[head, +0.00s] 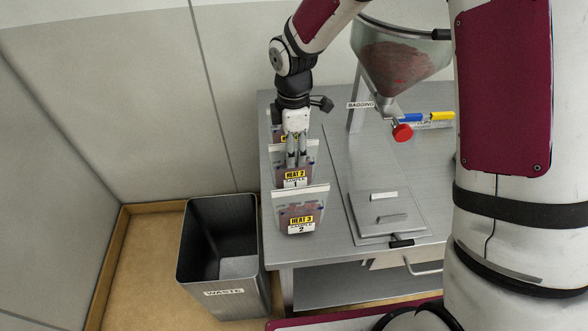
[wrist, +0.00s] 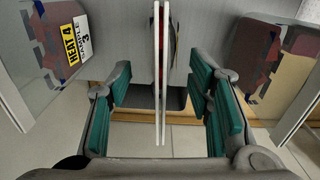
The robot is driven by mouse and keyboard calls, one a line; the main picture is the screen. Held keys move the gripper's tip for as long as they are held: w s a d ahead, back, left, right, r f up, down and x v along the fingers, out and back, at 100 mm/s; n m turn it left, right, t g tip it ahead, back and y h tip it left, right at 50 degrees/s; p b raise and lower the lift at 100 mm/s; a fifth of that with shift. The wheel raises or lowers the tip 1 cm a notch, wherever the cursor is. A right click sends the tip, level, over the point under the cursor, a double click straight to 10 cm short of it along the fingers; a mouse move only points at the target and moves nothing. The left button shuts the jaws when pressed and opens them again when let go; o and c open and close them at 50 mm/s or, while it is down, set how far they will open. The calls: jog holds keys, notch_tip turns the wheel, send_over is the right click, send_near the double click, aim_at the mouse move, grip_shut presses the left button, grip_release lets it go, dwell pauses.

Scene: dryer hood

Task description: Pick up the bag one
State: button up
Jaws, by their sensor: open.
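Several clear bags with dark red contents stand in a row along the left side of the metal bench. The middle bag (head: 295,178) has a yellow label reading "HEAT 2" with a "1" below it. My gripper (head: 297,160) points down at this bag and partly hides it. In the wrist view my gripper (wrist: 160,95) is open, its teal pads apart. The bag's thin upright edge (wrist: 160,125) stands between them, with a gap on both sides. The front bag (head: 299,219) reads "HEAT 3" and "2". A bag labelled "HEAT 4" and "3" (wrist: 66,40) shows at left in the wrist view.
Neighbouring bags stand close on both sides of my gripper. A hopper (head: 392,65) with a red valve knob (head: 402,132) rises to the right. A grey waste bin (head: 222,292) stands on the floor at left. A flat plate (head: 384,212) lies on the bench (head: 335,245).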

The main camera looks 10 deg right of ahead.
notch_tip(320, 180, down, 3)
jog(key=shift+r, duration=0.15)
jog(key=shift+c, duration=0.6)
grip_shut()
notch_tip(320, 180, up, 10)
jog(key=shift+r+b, duration=0.1)
jog(key=shift+b, duration=0.45)
